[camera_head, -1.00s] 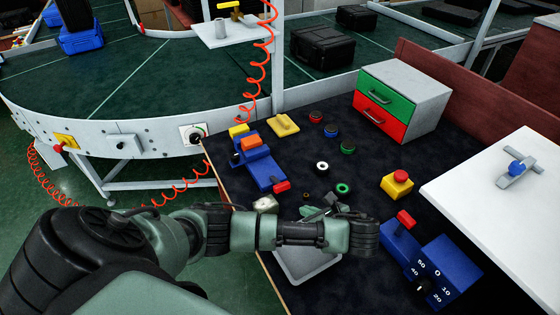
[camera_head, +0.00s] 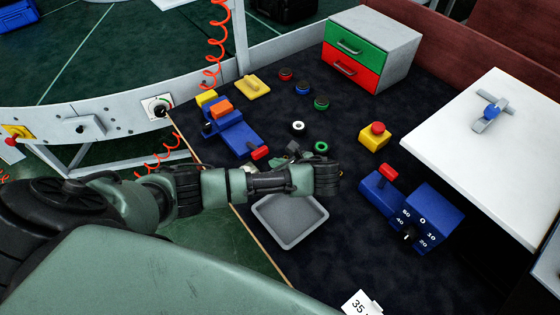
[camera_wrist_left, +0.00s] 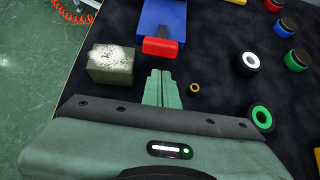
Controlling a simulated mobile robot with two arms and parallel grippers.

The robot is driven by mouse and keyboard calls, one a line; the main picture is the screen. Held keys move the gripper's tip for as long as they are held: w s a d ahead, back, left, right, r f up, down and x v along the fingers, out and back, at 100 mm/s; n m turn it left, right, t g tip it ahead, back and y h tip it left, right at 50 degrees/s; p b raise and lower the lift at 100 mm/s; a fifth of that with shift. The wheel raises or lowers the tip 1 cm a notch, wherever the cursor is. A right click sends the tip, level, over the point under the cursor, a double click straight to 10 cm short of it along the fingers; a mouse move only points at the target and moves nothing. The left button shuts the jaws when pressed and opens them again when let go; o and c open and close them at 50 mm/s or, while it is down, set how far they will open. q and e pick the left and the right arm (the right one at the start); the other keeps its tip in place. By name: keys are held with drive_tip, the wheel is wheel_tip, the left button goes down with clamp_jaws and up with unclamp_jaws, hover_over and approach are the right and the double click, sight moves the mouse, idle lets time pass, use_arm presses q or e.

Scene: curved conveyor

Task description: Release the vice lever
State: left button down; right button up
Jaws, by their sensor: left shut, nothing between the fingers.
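A blue vice (camera_head: 230,132) with an orange block (camera_head: 222,107) at its far end stands near the left edge of the dark table. Its red lever (camera_head: 260,153) is at the near end. In the left wrist view the red lever (camera_wrist_left: 160,47) and part of the blue vice body (camera_wrist_left: 163,18) are at the top centre. My left gripper (camera_wrist_left: 160,74) is shut and empty, its fingertips just short of the red lever, with a small gap in the picture. In the head view my left arm crosses in front and the fingers are mostly hidden behind the wrist.
A mottled block (camera_wrist_left: 110,64) lies left of my fingers. Rings and round buttons (camera_head: 321,103) lie to the right. A grey tray (camera_head: 290,218) is below my arm. A blue dial box (camera_head: 430,217), a red-topped yellow button (camera_head: 375,137) and a drawer unit (camera_head: 372,50) stand further right.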

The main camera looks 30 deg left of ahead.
sight(255, 149)
use_arm(q)
drive_tip(key=x, duration=0.4)
drive_tip(key=shift+a+f, duration=0.1)
drive_tip(key=shift+a, duration=0.05)
drive_tip(key=shift+w+a+f, duration=0.25)
drive_tip(key=shift+a+f, duration=0.2)
drive_tip(key=shift+a, duration=0.05)
use_arm(e)
drive_tip(key=shift+a+r, duration=0.1)
drive_tip(key=shift+a, duration=0.35)
drive_tip(key=shift+w+d, duration=0.1)
drive_tip(key=shift+d, duration=0.15)
use_arm(q)
drive_tip(key=shift+r, duration=0.1)
use_arm(e)
drive_tip(key=shift+r, duration=0.1)
